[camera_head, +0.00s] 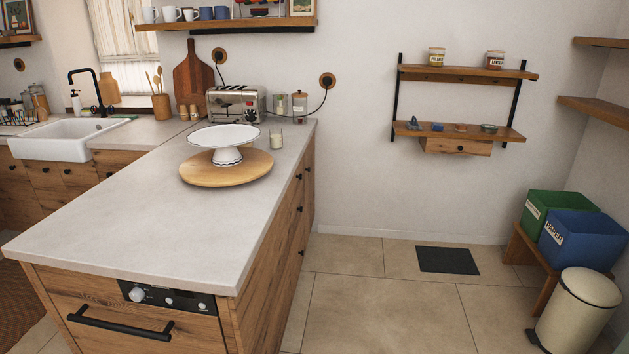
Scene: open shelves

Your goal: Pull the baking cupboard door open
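No door is marked as the baking cupboard, and I cannot tell which front it is. A wooden front (60,290) with a long black bar handle (120,324) is at the near end of the counter, under a black control panel (167,298) with a pale knob. It looks shut, and its lower part is cut off by the picture edge. More wooden fronts (288,225) with small black knobs run along the counter's right side, seen at a steep angle, and look shut. Neither of my grippers is in view.
The pale countertop (130,215) carries a cake stand (224,140) on a round wooden board (226,170), and a toaster (236,104). Tiled floor (375,310) is free right of the counter. A cream bin (575,312) and green and blue boxes (582,240) stand far right.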

